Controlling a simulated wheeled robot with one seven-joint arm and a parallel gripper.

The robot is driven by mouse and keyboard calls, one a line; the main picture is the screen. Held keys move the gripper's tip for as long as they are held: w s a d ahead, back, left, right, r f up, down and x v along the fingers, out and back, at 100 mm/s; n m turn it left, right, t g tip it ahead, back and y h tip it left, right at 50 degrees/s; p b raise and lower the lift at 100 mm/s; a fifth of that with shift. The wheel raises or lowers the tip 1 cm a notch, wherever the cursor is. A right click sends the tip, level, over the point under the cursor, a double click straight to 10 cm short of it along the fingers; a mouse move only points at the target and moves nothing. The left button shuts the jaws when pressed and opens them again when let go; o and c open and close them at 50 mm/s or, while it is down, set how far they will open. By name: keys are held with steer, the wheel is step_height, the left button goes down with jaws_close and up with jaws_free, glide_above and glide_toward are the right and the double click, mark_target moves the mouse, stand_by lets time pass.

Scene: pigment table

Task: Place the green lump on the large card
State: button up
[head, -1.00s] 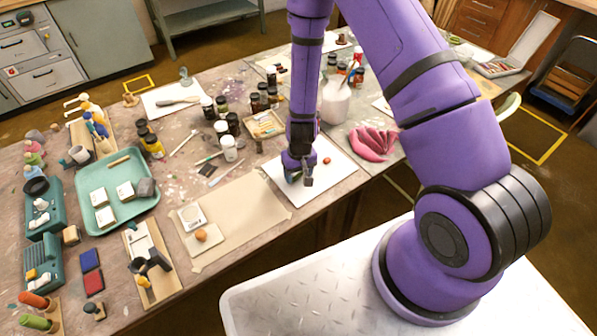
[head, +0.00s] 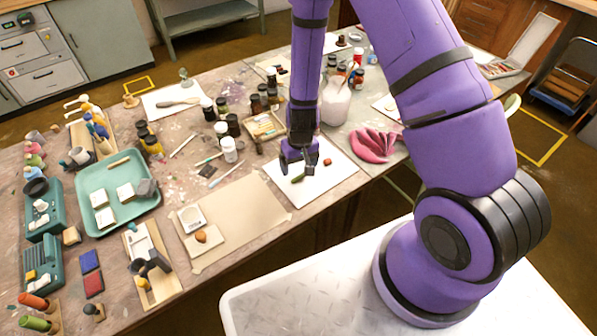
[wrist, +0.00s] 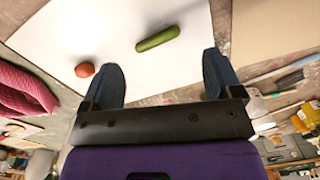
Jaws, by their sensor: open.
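The green lump (head: 298,178) is a small elongated piece lying on the large white card (head: 338,178). In the wrist view the green lump (wrist: 157,39) lies on the card (wrist: 60,30), ahead of my fingers and apart from them. My gripper (head: 299,163) is open and empty just above the card. In the wrist view my gripper (wrist: 165,75) shows its two fingers wide apart. A red-orange lump (head: 327,162) also lies on the card, and it shows near the left finger in the wrist view (wrist: 85,69).
A pink crumpled cloth (head: 372,144) lies right of the card. A beige sheet (head: 240,205) to the left bears a smaller white card with an orange-brown lump (head: 201,237). Bottles and a jar (head: 335,103) stand behind. A green tray (head: 118,215) is at far left.

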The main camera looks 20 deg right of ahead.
steer(key=s+d+r+t, duration=0.1)
steer(key=s+r, duration=0.1)
steer(key=r, duration=1.5)
steer(key=s+d+r+t, duration=0.1)
steer(key=s+r+t, duration=0.1)
steer(key=r, duration=1.4)
steer(key=s+d+r+t, duration=0.2)
steer(key=s+d+r, duration=0.2)
steer(key=s+r, duration=1)
steer(key=s, duration=0.3)
steer(key=shift+d+r, duration=0.15)
steer(key=shift+s+d+r+h, duration=0.1)
steer(key=shift+s+h, duration=0.2)
steer(key=shift+s, duration=0.15)
steer(key=shift+c, duration=0.7)
steer(key=shift+s, duration=0.2)
steer(key=c, duration=0.3)
steer(key=n+g, duration=0.1)
steer(key=g, duration=0.4)
glide_above(299, 176)
step_height(299, 176, down, 42)
steer(key=shift+f, duration=5.3)
